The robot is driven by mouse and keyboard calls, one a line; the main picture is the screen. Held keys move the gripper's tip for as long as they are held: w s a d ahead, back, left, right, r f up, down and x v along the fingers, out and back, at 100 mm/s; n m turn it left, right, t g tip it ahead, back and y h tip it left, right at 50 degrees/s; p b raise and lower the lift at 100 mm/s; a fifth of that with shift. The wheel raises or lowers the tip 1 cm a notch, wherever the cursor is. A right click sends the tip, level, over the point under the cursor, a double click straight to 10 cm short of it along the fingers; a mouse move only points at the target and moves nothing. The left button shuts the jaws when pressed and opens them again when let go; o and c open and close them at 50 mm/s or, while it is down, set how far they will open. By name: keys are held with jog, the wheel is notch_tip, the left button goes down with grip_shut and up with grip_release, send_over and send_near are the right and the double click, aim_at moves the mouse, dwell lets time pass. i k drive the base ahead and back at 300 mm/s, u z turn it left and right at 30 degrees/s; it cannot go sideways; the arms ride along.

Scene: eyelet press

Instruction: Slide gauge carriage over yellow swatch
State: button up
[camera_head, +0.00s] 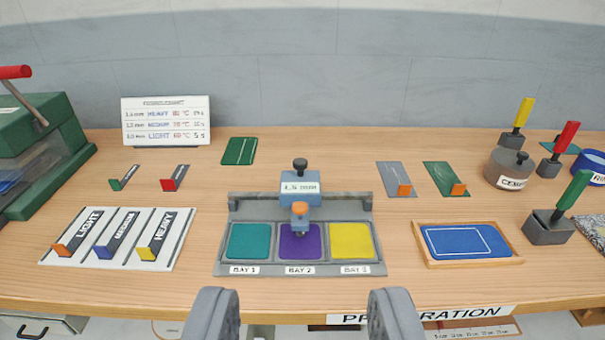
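The gauge carriage (300,187) is a blue block with a dark round knob on top, a label reading about 1.5 mm and an orange-tipped foot. It sits on the grey rail of the gauge tray (222,269), in line with the middle bay. Its foot stands over the purple swatch (288,247). The yellow swatch (352,241) lies in the right bay, uncovered. A teal swatch (249,241) lies in the left bay. My gripper (305,310) is open and empty, in front of the tray at the bottom of the picture.
A wood-framed blue pad (468,242) lies right of the tray. A white board (117,255) with LIGHT, MEDIUM and HEAVY slots lies left. A green press (50,150) stands far left. Handled tools and a pot (508,170) stand right. The wood between tray and pad is clear.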

aim_at(299, 184)
jog(key=k, duration=1.05)
jog(key=u, duration=0.6)
jog(key=i, duration=2.3)
jog(key=z, duration=0.65)
